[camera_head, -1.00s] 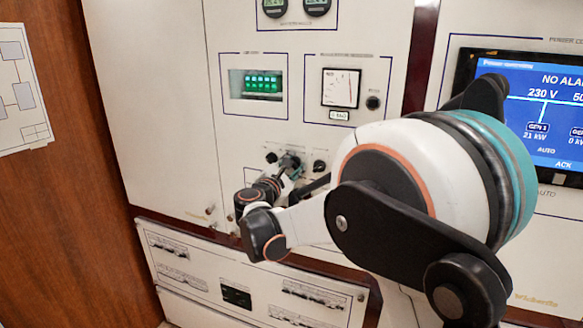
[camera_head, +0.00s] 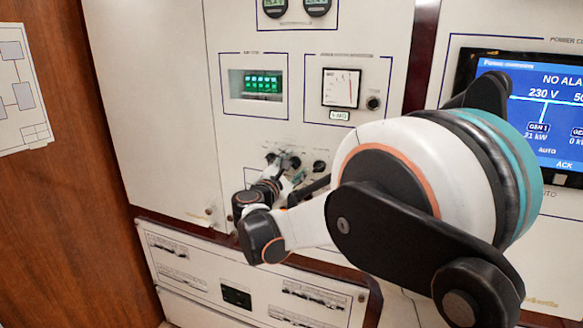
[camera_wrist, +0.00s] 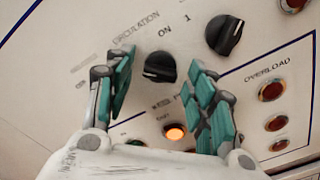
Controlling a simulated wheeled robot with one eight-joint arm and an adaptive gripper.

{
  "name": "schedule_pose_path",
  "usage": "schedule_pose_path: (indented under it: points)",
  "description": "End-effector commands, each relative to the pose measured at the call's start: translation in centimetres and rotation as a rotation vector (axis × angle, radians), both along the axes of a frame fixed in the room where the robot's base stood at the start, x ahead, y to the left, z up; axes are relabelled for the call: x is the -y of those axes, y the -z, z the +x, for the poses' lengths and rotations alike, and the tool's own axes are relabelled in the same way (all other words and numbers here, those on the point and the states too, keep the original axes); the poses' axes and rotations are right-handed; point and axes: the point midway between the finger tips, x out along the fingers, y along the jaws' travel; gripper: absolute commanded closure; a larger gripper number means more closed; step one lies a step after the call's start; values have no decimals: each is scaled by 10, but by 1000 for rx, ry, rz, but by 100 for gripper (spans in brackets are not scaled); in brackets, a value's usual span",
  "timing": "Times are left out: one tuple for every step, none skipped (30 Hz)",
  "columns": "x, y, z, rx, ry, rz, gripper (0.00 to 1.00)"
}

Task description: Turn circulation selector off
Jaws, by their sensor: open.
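The circulation selector (camera_wrist: 160,67) is a black rotary knob on the pale panel, under the printed words "CIRCULATION" and "ON". My gripper (camera_wrist: 161,64) is open, with one teal-padded finger on each side of the knob. A gap shows between the knob and each finger. I cannot tell how far the fingertips are from the panel. In the head view my gripper (camera_head: 285,164) is at the small knob row, and it hides part of that row.
A second black knob (camera_wrist: 224,35) sits right of the selector, near the right finger. An orange lit lamp (camera_wrist: 174,132) is below, between the fingers. Red overload lamps (camera_wrist: 272,91) line the right. A blue screen (camera_head: 545,110) stands at the right.

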Motion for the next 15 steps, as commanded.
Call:
schedule_pose_path:
  points:
    - [-3, 0, -7, 0, -3, 0, 50]
    - [-5, 0, -12, 0, -3, 0, 50]
    - [-7, 0, -19, 0, -3, 0, 50]
    - [-10, 0, -25, 0, -3, 0, 50]
    - [-12, 0, -30, 1, -4, 0, 50]
    - [-15, 0, -38, 0, -3, 0, 50]
    - [-17, 0, -45, 0, -3, 0, 50]
    - [-19, 0, -50, 0, -4, 0, 50]
    - [-22, 0, -58, 0, -3, 0, 50]
    - [-24, 0, -64, 0, -3, 0, 50]
    - [-26, 0, -69, 0, -3, 0, 50]
    - [-28, 0, -76, 0, -3, 0, 50]
    - [-30, 0, -80, 0, -3, 0, 50]
    - [-31, 0, -85, 0, -3, 0, 50]
    - [-33, 0, -90, 0, -3, 0, 50]
